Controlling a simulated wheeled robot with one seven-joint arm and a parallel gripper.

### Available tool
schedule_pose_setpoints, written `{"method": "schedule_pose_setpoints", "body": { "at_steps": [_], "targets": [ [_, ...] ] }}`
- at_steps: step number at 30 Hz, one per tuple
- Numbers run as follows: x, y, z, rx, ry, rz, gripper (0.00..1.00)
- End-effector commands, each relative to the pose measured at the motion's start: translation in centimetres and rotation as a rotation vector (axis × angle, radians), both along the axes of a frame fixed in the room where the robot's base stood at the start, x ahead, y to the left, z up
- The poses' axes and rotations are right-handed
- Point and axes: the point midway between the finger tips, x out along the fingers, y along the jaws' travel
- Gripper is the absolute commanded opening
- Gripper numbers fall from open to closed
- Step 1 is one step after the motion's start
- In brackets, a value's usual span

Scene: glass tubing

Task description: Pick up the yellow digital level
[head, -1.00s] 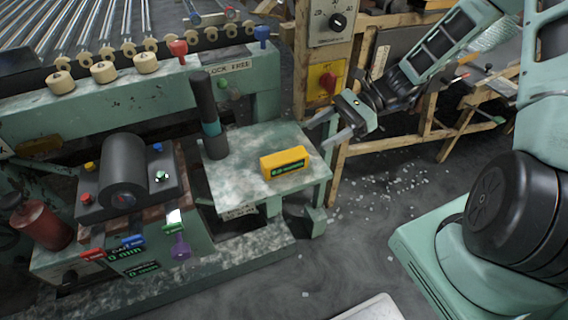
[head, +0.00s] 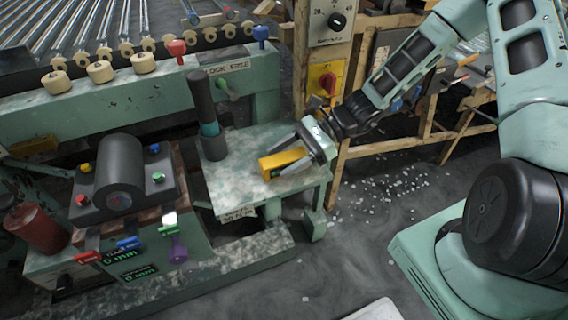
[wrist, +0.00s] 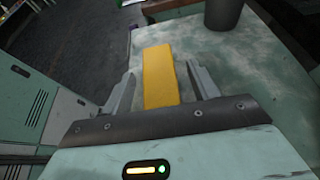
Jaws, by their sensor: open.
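The yellow digital level (head: 270,165) lies on the small green-and-white worn table (head: 232,185), near its right side. In the wrist view the level (wrist: 161,75) shows as a plain yellow block running away from me between the two fingers. My gripper (head: 287,160) reaches in from the right, with its fingers on either side of the level's near end. In the wrist view the gripper (wrist: 162,88) is open, and gaps show between each finger and the level. The level's display is mostly hidden in the head view by a finger.
A dark upright cylinder with a teal band (head: 209,120) stands on the table behind the level. A control box (head: 120,190) with a black roller and coloured knobs is at the left. A wooden post with a red switch (head: 327,84) rises behind the table.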

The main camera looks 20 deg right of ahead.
Motion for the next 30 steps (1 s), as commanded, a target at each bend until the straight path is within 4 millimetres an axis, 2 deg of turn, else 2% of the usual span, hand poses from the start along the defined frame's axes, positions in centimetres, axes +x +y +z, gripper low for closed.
{"method": "schedule_pose_setpoints", "body": {
  "at_steps": [3, 9, 16, 20, 30],
  "targets": [
    [0.0, 0.0, 0.0, 0.0, 0.0, 0.0, 0.57],
    [0.0, 0.0, 0.0, 0.0, 0.0, 0.0, 0.02],
    [0.0, 0.0, 0.1, 0.001, 0.0, 0.0, 0.02],
    [0.0, -0.1, 1.1, 0.0, -0.002, 0.001, 0.02],
    [0.0, -0.1, 7.5, -0.002, -0.003, 0.0, 0.02]
  ]
}}
